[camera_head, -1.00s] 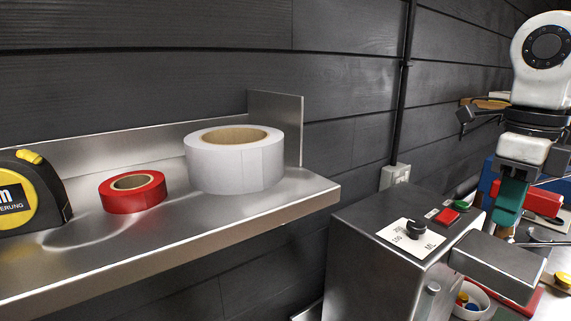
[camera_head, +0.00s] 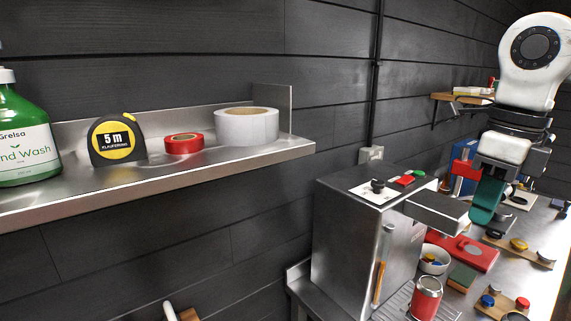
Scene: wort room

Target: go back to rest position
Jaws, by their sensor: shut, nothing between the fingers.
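My gripper (camera_head: 486,200) shows at the right of the head view, below the white wrist of my arm. Its teal fingers point down and are shut with nothing between them. It hangs in front of the workbench, near the right side of the metal machine (camera_head: 345,238). From this view I cannot tell its exact distance from the machine.
A steel shelf (camera_head: 230,160) holds a soap bottle (camera_head: 22,140), a tape measure (camera_head: 117,140), red tape (camera_head: 184,144) and a white roll (camera_head: 247,128). A red cup (camera_head: 426,298) stands before the machine. Several small items lie on the bench (camera_head: 545,220) at right.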

